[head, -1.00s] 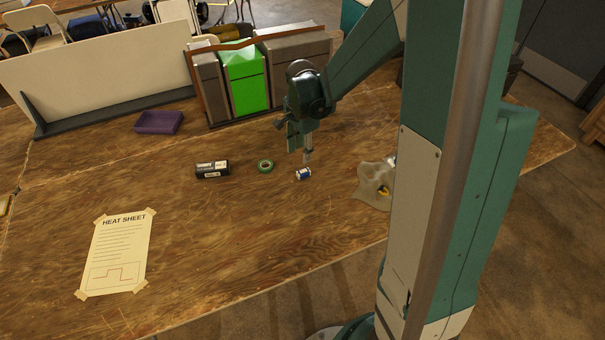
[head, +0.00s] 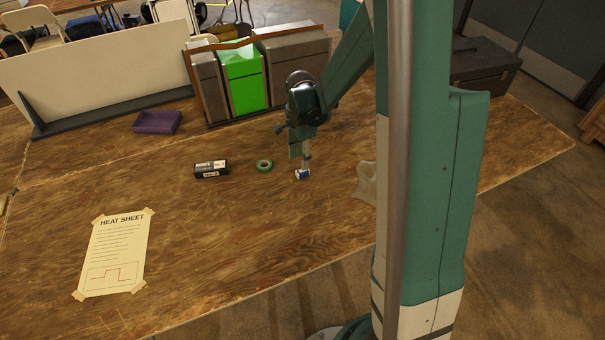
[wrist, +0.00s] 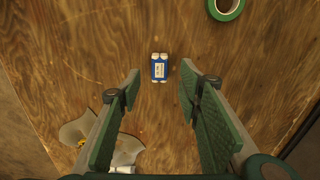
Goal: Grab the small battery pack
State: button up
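The small battery pack (head: 303,174) is blue and white and lies on the wooden table. In the wrist view the battery pack (wrist: 159,68) shows a pale label and light ends, and lies just beyond the fingertips, between their lines. My gripper (wrist: 161,80) is open, with its two green-padded fingers apart and nothing between them. In the head view my gripper (head: 305,162) points down right at the pack, and its fingers partly cover it. I cannot tell its exact height above the table.
A purple tray (head: 157,122) and bins with a green front (head: 245,80) stand behind.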

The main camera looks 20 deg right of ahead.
aim_at(301, 171)
jog(key=shift+f, duration=0.8)
jog(key=shift+f+b, duration=0.9)
jog(key=shift+f, duration=1.7)
jog(key=c, duration=1)
